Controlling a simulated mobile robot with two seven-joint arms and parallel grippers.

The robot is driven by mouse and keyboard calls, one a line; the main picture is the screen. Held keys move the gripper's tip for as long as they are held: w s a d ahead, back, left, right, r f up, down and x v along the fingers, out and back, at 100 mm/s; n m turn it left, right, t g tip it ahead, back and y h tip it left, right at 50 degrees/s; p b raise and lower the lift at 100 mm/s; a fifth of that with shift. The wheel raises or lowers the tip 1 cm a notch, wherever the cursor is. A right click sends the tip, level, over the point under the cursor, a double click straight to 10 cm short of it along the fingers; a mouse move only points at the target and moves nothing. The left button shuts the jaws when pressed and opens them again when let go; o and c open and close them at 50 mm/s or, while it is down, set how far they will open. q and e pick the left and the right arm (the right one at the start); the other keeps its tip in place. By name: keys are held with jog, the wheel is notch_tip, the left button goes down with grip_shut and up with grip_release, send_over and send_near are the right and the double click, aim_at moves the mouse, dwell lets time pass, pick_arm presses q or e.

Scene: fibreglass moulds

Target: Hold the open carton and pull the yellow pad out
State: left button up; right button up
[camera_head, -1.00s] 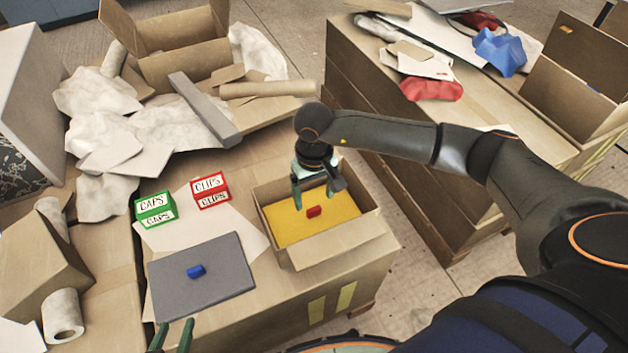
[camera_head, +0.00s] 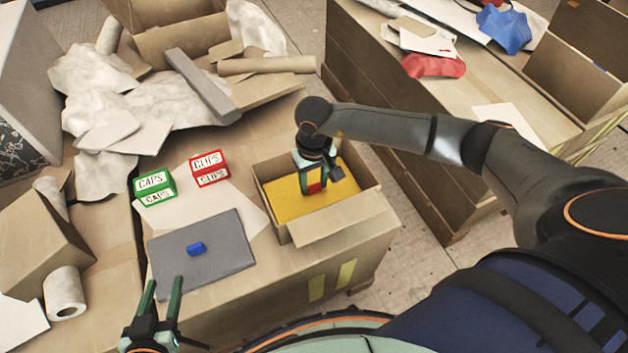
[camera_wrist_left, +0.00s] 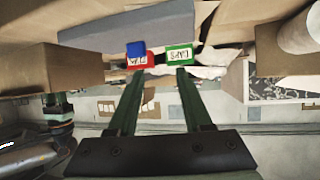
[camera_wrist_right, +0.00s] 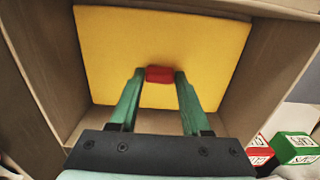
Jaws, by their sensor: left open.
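The open carton (camera_head: 342,222) stands on the near cardboard-covered bench, and the yellow pad (camera_head: 285,215) lies flat inside it. A small red block (camera_head: 314,188) sits on the pad; it also shows in the right wrist view (camera_wrist_right: 159,75). My right gripper (camera_head: 315,189) reaches down into the carton with its fingers on either side of the red block.
A grey pad (camera_head: 225,262) with a blue block (camera_head: 196,248) lies left of the carton. Green CAPS (camera_head: 155,186) and red CLIPS (camera_head: 209,168) boxes stand behind it. Crumpled sheets, a tube and a white roll (camera_head: 64,293) clutter the left and back. Another bench stands right.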

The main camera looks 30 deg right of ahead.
grip_shut()
pick_arm(q)
jog(key=shift+d+f, duration=0.1)
jog(key=shift+c, duration=0.4)
jog(key=shift+w+d, duration=0.1)
jog(key=shift+d, duration=0.25)
jog(key=d+r+m+g+h, duration=0.15)
jog(key=d+m+h, duration=0.35)
jog(key=d, duration=0.8)
jog(key=m+g+h, duration=0.1)
jog(key=m, duration=1.8)
send_near(299, 239)
jog(key=w, duration=0.1)
jog(key=shift+s+d+x, duration=0.1)
jog(key=shift+x, duration=2.4)
jog(key=shift+s+d+x, duration=0.1)
jog(key=shift+s+x, duration=0.05)
jog(key=shift+x, duration=2.35)
